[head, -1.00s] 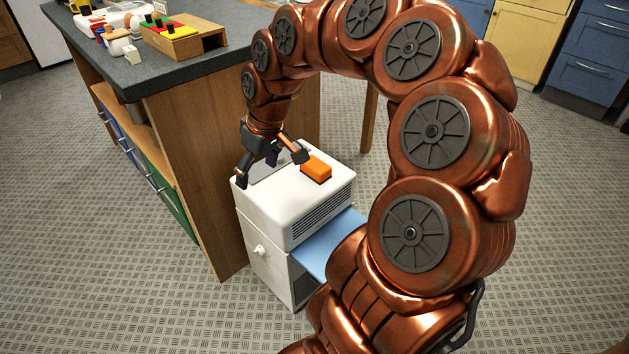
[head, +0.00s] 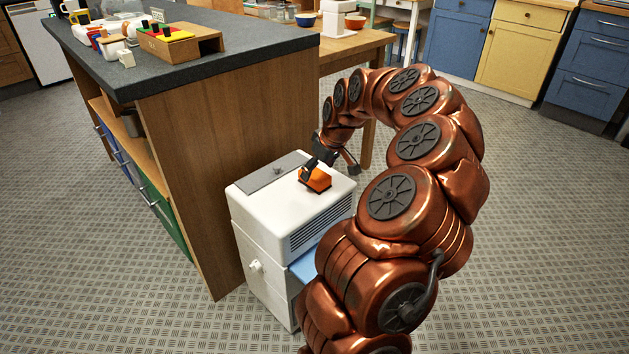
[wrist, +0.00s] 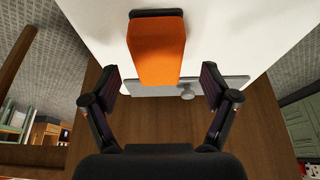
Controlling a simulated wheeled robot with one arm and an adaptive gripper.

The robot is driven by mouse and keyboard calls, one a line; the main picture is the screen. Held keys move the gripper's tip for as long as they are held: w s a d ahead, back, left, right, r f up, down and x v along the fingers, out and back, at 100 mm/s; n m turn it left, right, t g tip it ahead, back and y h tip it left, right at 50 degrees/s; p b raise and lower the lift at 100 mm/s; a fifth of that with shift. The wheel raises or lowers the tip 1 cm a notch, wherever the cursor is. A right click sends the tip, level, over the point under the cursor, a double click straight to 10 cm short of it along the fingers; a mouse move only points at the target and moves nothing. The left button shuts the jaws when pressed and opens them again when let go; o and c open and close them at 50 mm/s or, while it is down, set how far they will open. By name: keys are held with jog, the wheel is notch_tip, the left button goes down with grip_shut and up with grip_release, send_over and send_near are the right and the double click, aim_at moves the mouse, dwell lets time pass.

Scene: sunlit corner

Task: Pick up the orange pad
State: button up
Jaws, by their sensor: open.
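The orange pad (head: 317,181) lies on the white top of a small box-shaped cabinet (head: 300,214). In the wrist view the pad (wrist: 156,48) is an upright orange strip with a dark end at the top edge. My gripper (head: 331,172) is open, with its fingers close to the pad in the head view. In the wrist view my gripper (wrist: 160,85) has its fingers spread wide on either side, and the pad's near end lies between and beyond them. A finger covers a little of the pad in the head view. I cannot tell whether they touch.
A grey plate (head: 273,172) with a small knob lies on the cabinet top beside the pad. A wooden counter (head: 215,150) with a dark top stands close at the left. A wooden table (head: 352,45) stands behind. The patterned floor at the right is clear.

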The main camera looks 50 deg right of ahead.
aim_at(315, 173)
jog(key=b+x, duration=0.1)
jog(key=x, duration=0.3)
jog(key=shift+d, duration=0.15)
jog(key=c, duration=1.2)
jog(key=shift+r, duration=0.2)
jog(key=shift+r+p, duration=0.75)
jog(key=shift+r, duration=0.85)
jog(key=shift+s+r, duration=0.1)
jog(key=shift+r, duration=0.05)
jog(key=s+a+r+p, duration=0.1)
jog(key=s+a+p, duration=0.1)
jog(key=s+a, duration=0.7)
jog(key=a, duration=0.4)
jog(key=shift+s+r, duration=0.1)
